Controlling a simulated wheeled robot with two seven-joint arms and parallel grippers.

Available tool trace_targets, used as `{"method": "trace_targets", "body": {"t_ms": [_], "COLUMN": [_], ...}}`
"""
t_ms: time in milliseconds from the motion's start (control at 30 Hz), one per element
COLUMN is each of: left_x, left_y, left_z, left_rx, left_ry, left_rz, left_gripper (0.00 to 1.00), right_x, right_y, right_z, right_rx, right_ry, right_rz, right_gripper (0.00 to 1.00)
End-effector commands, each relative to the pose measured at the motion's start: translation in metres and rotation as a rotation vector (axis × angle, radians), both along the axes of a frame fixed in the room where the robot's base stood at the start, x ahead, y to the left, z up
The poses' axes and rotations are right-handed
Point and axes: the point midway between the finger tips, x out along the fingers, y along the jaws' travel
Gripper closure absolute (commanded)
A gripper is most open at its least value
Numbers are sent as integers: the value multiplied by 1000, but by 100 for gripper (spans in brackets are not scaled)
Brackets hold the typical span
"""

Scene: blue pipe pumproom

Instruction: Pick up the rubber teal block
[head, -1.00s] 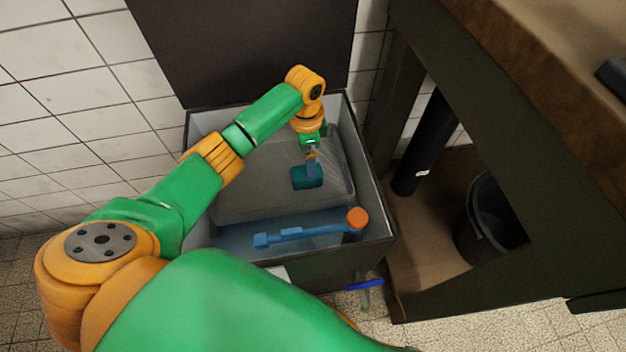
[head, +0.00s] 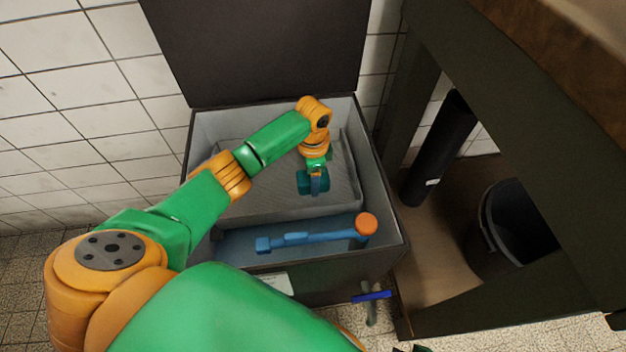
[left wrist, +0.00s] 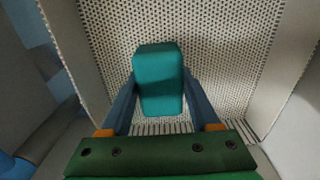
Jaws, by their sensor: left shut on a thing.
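The teal block (head: 305,182) is inside the open grey box, over its tray compartment, in the head view. My left gripper (head: 316,184) reaches down into the box and is shut on the block. In the left wrist view the teal block (left wrist: 158,78) sits between the two blue-grey fingers of my left gripper (left wrist: 160,100), with patterned tray floor behind it. I cannot tell whether the block touches that floor.
The box (head: 335,272) has its dark lid (head: 265,50) raised against the tiled wall. A blue hammer-like tool with an orange end (head: 310,237) lies in the front compartment. A dark bench frame (head: 490,140), a black cylinder (head: 438,145) and a black bin (head: 505,230) stand right.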

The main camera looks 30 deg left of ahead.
Motion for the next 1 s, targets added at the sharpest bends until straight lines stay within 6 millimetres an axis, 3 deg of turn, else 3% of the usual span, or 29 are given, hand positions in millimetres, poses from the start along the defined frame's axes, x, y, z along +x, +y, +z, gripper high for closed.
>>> {"method": "trace_targets", "body": {"t_ms": [67, 433, 567, 600, 733, 1000], "left_x": [0, 1, 1, 1, 1, 3], "left_y": [0, 0, 0, 0, 0, -2], "left_z": [0, 11, 33, 49, 82, 107], "left_rx": [0, -1, -1, -1, -3, 0], "left_ry": [0, -2, -3, -5, -3, -3], "left_rz": [0, 1, 0, -1, 0, 10], "left_gripper": [100, 100, 100, 100, 100, 100], "right_x": [0, -6, -23, -26, -38, -48], "right_y": [0, -1, -6, -10, -21, -30], "right_z": [0, -4, -14, -11, -11, -15], "right_rx": [0, -2, -8, -15, -30, -40], "right_ry": [0, 7, 23, 21, 21, 21], "right_rz": [0, 1, 5, 4, 4, 4], "right_gripper": [50, 50, 50, 50, 50, 50]}}
